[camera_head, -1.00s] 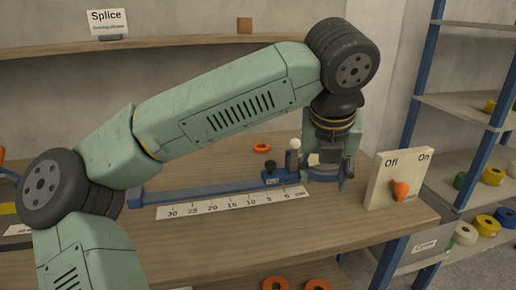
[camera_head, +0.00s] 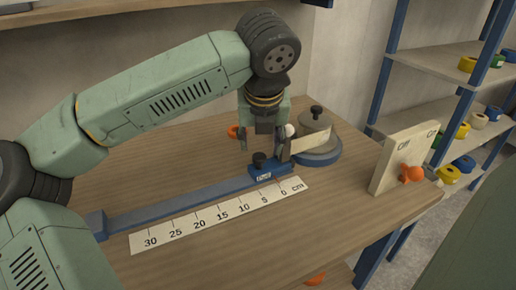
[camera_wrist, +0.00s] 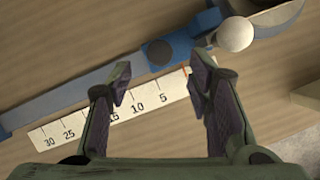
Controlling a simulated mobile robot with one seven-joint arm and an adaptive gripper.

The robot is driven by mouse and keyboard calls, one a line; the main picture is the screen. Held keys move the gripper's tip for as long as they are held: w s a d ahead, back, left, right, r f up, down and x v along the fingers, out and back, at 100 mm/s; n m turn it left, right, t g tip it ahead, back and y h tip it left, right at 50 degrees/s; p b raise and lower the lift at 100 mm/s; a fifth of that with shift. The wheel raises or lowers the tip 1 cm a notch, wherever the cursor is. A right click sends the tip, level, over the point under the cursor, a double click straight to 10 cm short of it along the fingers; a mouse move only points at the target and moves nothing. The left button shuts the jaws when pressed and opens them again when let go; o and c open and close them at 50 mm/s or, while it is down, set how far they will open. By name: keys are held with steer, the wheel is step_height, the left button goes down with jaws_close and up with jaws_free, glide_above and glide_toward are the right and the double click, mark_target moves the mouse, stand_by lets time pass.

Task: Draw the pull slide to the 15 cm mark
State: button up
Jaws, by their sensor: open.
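My gripper (camera_head: 264,145) is open and empty, pointing down above and behind the slide. In the wrist view, the black knob (camera_wrist: 159,51) shows between and beyond the open fingertips (camera_wrist: 160,72), and the white ball (camera_wrist: 235,34) is beyond the right finger.
An Off/On switch panel (camera_head: 400,158) stands at the table's right edge. An orange ring (camera_head: 233,131) lies behind my gripper. The wooden table (camera_head: 330,205) in front is clear.

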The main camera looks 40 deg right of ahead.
mark_target(259, 156)
steer(key=p+x, duration=0.1)
steer(key=x, duration=0.4)
steer(key=shift+w+f, duration=0.1)
steer(key=shift+f, duration=0.2)
steer(key=shift+c, duration=0.4)
jaws_close()
